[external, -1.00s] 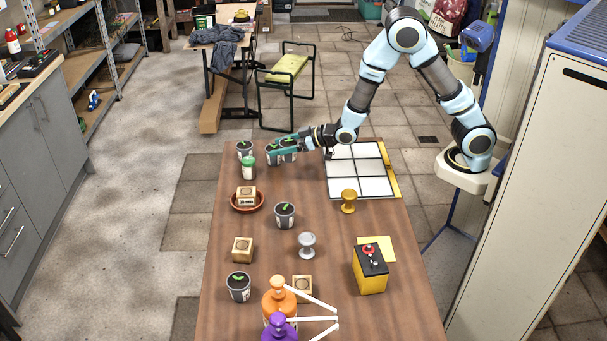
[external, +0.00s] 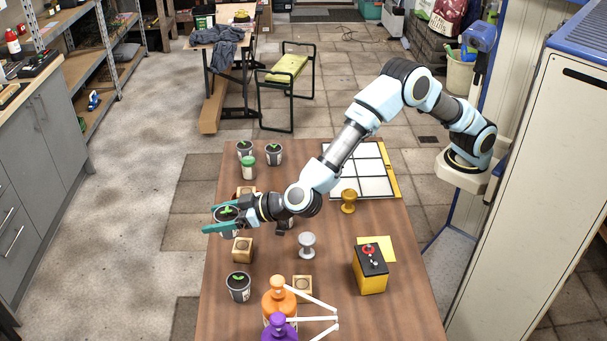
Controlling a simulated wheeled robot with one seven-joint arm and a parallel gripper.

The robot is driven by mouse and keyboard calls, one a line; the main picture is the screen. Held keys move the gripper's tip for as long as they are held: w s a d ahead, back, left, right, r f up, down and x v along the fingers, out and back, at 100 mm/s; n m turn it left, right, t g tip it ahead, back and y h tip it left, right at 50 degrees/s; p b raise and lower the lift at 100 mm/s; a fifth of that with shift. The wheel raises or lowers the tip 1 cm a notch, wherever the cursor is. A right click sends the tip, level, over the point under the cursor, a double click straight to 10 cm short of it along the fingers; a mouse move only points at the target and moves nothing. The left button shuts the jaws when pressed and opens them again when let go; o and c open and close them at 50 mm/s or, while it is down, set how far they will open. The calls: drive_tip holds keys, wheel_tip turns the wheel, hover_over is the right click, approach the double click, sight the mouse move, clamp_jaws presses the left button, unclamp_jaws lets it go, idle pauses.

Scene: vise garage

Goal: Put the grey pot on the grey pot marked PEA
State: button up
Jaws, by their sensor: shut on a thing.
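My gripper (external: 222,218) is shut on a grey pot (external: 232,223) with a green seedling. It holds the pot near the table's left edge, beyond a wooden block. Other grey pots with seedlings stand upright on the table: one at the far left (external: 244,149), one to the right of it (external: 274,153), and one at the front left (external: 239,288). Another grey pot (external: 284,230) is mostly hidden under my wrist. The labels are too small to read, so I cannot tell which pot is marked PEA.
A wooden block (external: 242,247) sits just in front of my gripper. A green-lidded jar (external: 247,172), silver goblet (external: 307,243), gold goblet (external: 348,199), yellow-black box (external: 370,272) and orange (external: 279,300) and purple (external: 277,328) bottles stand around. A white grid panel (external: 357,172) lies at the back right.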

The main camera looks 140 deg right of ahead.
drive_tip(key=w+a, duration=0.4)
drive_tip(key=a, duration=0.2)
wheel_tip(320, 180, down, 6)
drive_tip(key=shift+r+p, duration=0.15)
drive_tip(key=shift+p, duration=0.25)
hover_over(228, 280)
drive_tip(key=shift+t, duration=0.3)
drive_tip(key=shift+f+p, duration=0.3)
drive_tip(key=shift+f, duration=1.75)
drive_tip(key=shift+f, duration=0.2)
drive_tip(key=o, duration=1.4)
drive_tip(key=shift+r, duration=0.1)
